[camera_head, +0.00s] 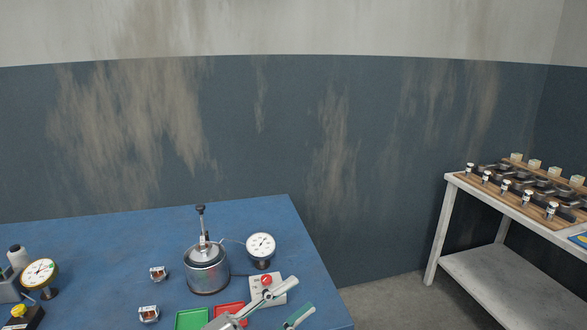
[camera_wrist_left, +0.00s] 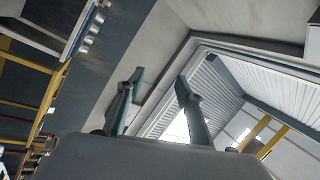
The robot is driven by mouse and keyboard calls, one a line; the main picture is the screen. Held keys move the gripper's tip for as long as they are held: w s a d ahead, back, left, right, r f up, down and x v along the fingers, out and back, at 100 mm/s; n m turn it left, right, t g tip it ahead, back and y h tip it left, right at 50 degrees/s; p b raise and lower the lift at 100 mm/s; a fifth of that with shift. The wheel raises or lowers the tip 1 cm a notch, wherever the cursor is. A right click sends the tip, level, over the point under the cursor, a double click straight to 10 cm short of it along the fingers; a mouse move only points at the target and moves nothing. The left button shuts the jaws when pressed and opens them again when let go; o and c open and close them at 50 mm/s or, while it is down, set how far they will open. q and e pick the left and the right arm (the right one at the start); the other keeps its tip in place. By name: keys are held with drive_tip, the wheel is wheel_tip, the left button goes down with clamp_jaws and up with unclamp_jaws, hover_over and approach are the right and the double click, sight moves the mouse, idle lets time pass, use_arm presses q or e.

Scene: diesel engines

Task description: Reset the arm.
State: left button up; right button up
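My left gripper (camera_head: 300,296) comes into the bottom of the head view, over the front right part of the blue table (camera_head: 310,262). Its two grey and teal fingers are spread apart. In the left wrist view the fingers of the left gripper (camera_wrist_left: 158,80) also stand apart with nothing between them. Past them show wall, a framed opening and yellow bars. My right gripper is in neither view.
On the table stand a metal pot-like device with a lever (camera_head: 208,270), a dial gauge (camera_head: 261,246), a box with a red button (camera_head: 256,290), a green tray (camera_head: 191,319) and a red tray. A second gauge (camera_head: 40,272) is far left. A white workbench (camera_head: 480,208) with engine parts stands right.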

use_arm(q)
drive_tip(key=a+f+n+t+y, duration=0.3)
drive_tip(key=a+f+n+y, duration=0.35)
drive_tip(key=f, duration=0.25)
drive_tip(key=a+f+n+t+y, duration=0.2)
drive_tip(key=a+f+n+y, duration=0.3)
drive_tip(key=f+n, duration=0.3)
drive_tip(key=s+a+f+n+g+y, duration=0.2)
drive_tip(key=s+a+f, duration=0.3)
drive_tip(key=s+f, duration=0.3)
drive_tip(key=s+a+f+n+g+y, duration=0.3)
drive_tip(key=s+a+f, duration=0.2)
drive_tip(key=s+f, duration=0.3)
wheel_tip(320, 180, down, 4)
drive_tip(key=shift+s+a+f+n+g, duration=0.15)
drive_tip(key=shift+s+a+n+g, duration=0.05)
drive_tip(key=shift+a+n+g, duration=0.15)
drive_tip(key=shift+c, duration=1.2)
